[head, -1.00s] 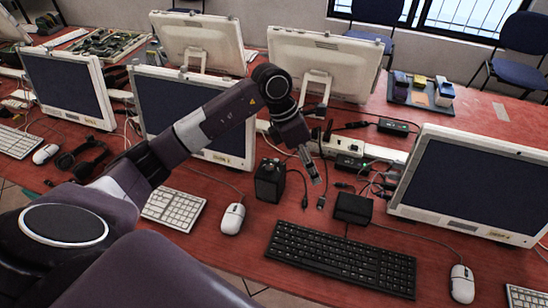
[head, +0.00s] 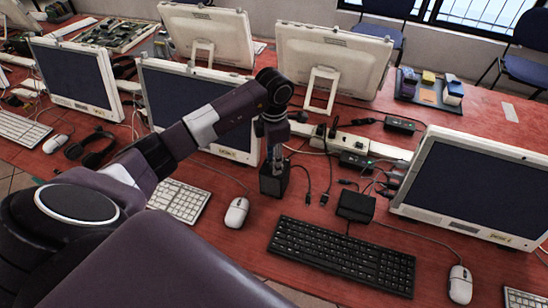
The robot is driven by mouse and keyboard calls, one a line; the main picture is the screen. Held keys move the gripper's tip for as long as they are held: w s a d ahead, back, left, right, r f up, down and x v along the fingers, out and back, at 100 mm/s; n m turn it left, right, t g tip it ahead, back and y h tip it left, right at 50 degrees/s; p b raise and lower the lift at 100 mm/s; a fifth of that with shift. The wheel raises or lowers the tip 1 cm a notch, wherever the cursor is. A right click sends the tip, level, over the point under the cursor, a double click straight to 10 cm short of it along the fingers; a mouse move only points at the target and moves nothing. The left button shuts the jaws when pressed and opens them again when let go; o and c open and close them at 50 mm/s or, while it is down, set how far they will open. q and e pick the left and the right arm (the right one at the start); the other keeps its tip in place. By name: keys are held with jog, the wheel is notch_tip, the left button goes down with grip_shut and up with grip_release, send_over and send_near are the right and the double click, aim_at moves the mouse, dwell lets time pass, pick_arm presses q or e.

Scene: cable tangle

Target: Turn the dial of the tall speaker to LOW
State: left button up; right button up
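A small black box-shaped speaker (head: 274,186), seemingly the tall speaker of the task, stands upright on the red desk in the middle of the head view. My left arm comes in from the left, and my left gripper (head: 275,163) points down at the top of this speaker, overlapping its upper part in the picture. I cannot tell whether the fingers touch it or whether they are open or shut. The dial and its markings are too small or hidden to make out. My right gripper is not in view.
A lower black box (head: 356,205) and a black keyboard (head: 343,256) lie to the right and front. A white mouse (head: 237,212) is at the front left. Loose cables and a power strip (head: 350,142) lie right of the speaker. Monitors (head: 470,188) stand on both sides.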

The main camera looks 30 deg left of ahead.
pick_arm(q)
jog(key=shift+c, duration=0.3)
grip_shut()
jog(key=n+b, duration=0.1)
jog(key=n, duration=0.4)
jog(key=shift+n+b, duration=0.3)
jog(key=shift+b, duration=0.05)
jog(key=n+b, duration=0.1)
jog(key=n, duration=1)
jog(key=shift+n, duration=0.4)
jog(key=n, duration=0.4)
jog(key=shift+n, duration=1.2)
